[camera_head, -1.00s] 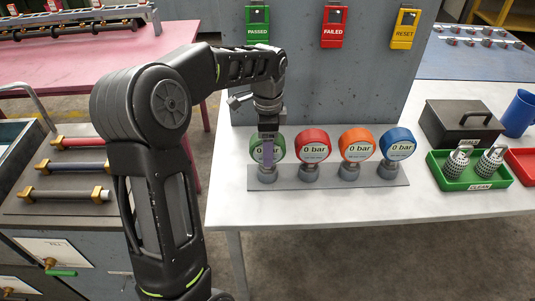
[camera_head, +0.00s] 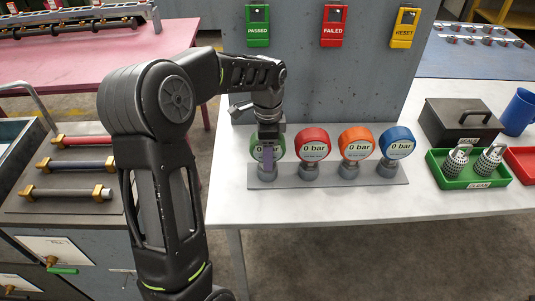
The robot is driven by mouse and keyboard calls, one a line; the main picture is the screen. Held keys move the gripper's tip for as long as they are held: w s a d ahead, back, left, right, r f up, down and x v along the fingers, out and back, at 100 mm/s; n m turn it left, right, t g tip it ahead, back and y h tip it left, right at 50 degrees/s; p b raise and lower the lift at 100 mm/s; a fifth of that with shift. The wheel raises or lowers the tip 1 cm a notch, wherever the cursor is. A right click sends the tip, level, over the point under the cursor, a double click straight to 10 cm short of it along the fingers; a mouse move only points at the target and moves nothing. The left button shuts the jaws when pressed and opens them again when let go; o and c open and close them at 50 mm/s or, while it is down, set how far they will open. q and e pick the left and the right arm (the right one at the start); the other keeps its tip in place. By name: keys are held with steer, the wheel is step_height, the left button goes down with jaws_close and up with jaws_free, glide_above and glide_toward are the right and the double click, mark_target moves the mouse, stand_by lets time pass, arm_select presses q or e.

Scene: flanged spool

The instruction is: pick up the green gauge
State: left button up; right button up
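The green gauge (camera_head: 254,147) stands upright at the left end of a row of gauges on a grey base plate (camera_head: 325,178). It reads "0 bar". My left gripper (camera_head: 268,158) is right in front of the green gauge, pointing down and covering the middle of its face. I cannot tell whether the fingers touch the gauge or how far apart they are. My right gripper is not in view.
Red (camera_head: 313,143), orange (camera_head: 356,144) and blue (camera_head: 397,142) gauges stand to the right on the same plate. A black box (camera_head: 460,125), green tray (camera_head: 472,180) and blue mug (camera_head: 519,114) are farther right. The white table (camera_head: 310,208) is clear in front.

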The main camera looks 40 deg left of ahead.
arm_select(q)
jaws_close()
stand_by(0.4)
